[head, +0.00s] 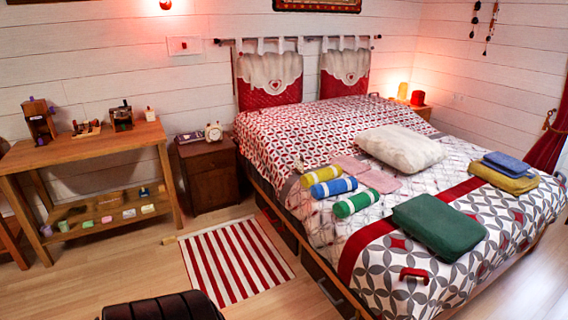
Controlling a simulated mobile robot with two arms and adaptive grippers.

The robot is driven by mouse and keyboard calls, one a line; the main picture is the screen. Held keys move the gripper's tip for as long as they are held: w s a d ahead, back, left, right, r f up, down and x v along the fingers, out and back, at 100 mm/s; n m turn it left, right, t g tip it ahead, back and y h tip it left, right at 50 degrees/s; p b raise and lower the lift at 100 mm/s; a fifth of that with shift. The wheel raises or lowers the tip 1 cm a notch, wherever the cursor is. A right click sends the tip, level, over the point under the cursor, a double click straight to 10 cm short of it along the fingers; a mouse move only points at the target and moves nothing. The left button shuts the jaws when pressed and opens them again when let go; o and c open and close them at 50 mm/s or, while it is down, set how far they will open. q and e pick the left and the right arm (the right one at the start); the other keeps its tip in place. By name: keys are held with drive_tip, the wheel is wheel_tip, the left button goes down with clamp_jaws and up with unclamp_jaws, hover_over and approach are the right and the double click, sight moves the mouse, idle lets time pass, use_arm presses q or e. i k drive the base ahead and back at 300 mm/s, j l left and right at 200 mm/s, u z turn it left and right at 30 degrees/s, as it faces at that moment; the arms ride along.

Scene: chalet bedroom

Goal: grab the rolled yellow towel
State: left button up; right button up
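The rolled yellow towel (310,179) lies on the bed near its left edge, with a pale band around it. It is the farthest of three rolled towels in a row. A rolled blue towel (345,186) lies just in front of it, and a rolled green towel (367,199) lies nearer still. The bed (318,240) has a red, white and grey patterned cover. Neither of my grippers shows in the head view.
Pink folded cloths (378,180) and a cream pillow (400,148) lie behind the rolls. A green folded item (438,226) lies nearer. Floor with a striped rug (237,262) is left of the bed. A dark padded object (163,307) stands at the bottom edge.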

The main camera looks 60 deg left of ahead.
sight(333, 172)
drive_tip(key=i+j+u, duration=0.1)
drive_tip(key=j, duration=0.45)
drive_tip(key=i+j+u, duration=0.1)
drive_tip(key=j, duration=0.5)
drive_tip(key=i+j+u, duration=0.15)
drive_tip(key=j, duration=0.4)
drive_tip(key=i+j+u, duration=0.1)
drive_tip(key=i+j, duration=0.15)
drive_tip(key=j, duration=0.25)
drive_tip(key=i+j+u, duration=0.1)
drive_tip(key=j, duration=0.45)
drive_tip(key=i+j+u, duration=0.1)
drive_tip(key=i+j, duration=0.2)
drive_tip(key=j, duration=0.2)
drive_tip(key=i+j+u, duration=0.1)
drive_tip(key=i+j, duration=0.15)
drive_tip(key=j, duration=0.2)
drive_tip(key=i+j+u, duration=0.15)
drive_tip(key=j, duration=0.35)
drive_tip(key=i, duration=0.1)
